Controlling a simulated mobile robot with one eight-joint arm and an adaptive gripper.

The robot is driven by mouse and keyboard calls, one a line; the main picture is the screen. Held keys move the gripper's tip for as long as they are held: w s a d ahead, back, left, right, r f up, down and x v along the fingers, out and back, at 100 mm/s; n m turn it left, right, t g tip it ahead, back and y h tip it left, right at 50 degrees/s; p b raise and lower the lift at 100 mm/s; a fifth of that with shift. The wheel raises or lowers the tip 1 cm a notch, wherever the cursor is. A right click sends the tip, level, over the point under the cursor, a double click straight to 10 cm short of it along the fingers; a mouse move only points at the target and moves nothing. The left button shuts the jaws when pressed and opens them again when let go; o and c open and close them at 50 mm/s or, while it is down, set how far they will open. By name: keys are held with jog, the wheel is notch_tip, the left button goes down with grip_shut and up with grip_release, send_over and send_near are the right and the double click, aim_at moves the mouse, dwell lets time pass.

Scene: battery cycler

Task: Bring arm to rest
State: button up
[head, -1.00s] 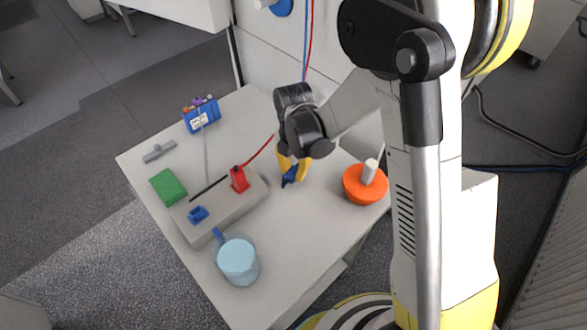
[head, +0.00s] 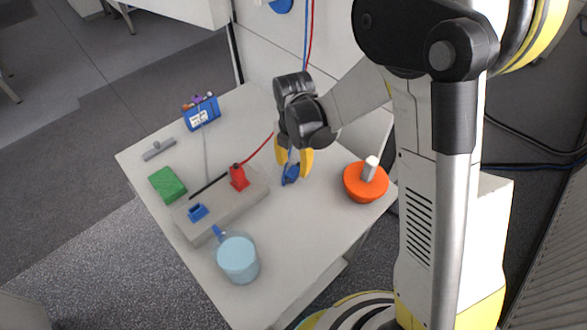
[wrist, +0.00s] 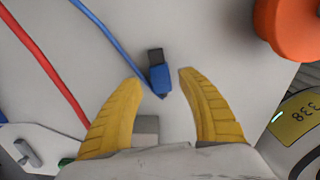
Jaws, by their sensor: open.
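My gripper (head: 294,158) hangs over the middle of the white table. In the wrist view its two yellow fingers (wrist: 162,100) are spread apart with nothing held. A blue plug (wrist: 159,77) with a dark end lies on the table just beyond and between the fingertips, not gripped. In the head view the blue plug (head: 290,174) shows just below the fingers. My arm comes in from the upper right, bent at the elbow.
Left of the gripper is a grey block with a red plug (head: 239,178) and a blue socket (head: 197,212). Red and blue cables (head: 307,40) run behind.

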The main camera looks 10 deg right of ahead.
notch_tip(320, 180, up, 10)
jog(key=f, duration=0.1)
jog(key=s+d+r+m+t, duration=0.3)
jog(key=s+d+r+m, duration=0.2)
jog(key=m, duration=0.8)
jog(key=s+d+r+m+t, duration=0.4)
jog(key=s+m, duration=0.6)
jog(key=m, duration=0.4)
jog(key=shift+d+r, duration=0.65)
jog(key=shift+r, duration=0.3)
jog(key=shift+s, duration=0.1)
